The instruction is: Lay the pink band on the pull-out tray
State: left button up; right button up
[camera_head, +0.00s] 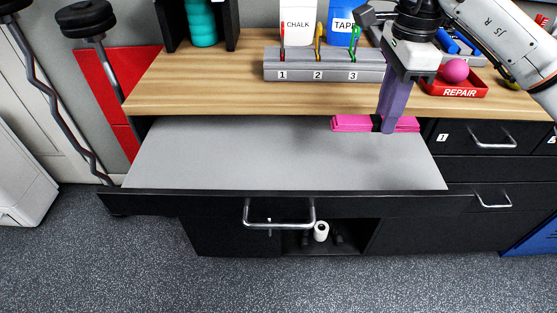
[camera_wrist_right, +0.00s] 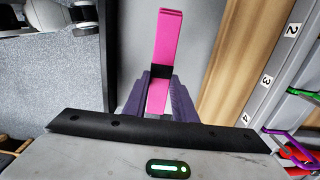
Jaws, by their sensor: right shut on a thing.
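The pink band (camera_head: 350,124) is a flat, folded strip with a black clip around its middle. My right gripper (camera_head: 389,130) points down and is shut on it near the clip. In the right wrist view the band (camera_wrist_right: 168,35) sticks out lengthwise between the two purple fingers (camera_wrist_right: 158,98). The band is over the back right of the pull-out tray (camera_head: 250,160), close to the bench's front edge. I cannot tell whether it touches the tray. The tray is a bare grey surface, pulled out, with a black front and a metal handle. My left gripper is not in view.
The wooden bench top (camera_head: 190,90) stands behind the tray. On it are a numbered grey rack (camera_head: 300,66) with coloured carabiners, chalk and tape containers, and a red REPAIR tray (camera_head: 455,90) with a pink ball. The tray's middle and left are clear.

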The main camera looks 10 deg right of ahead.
aim_at(369, 165)
jog(key=shift+f, duration=0.7)
notch_tip(369, 165, down, 9)
jog(key=shift+f+b, duration=0.15)
jog(key=shift+b, duration=0.45)
jog(key=shift+f, duration=0.1)
jog(key=o, duration=1.1)
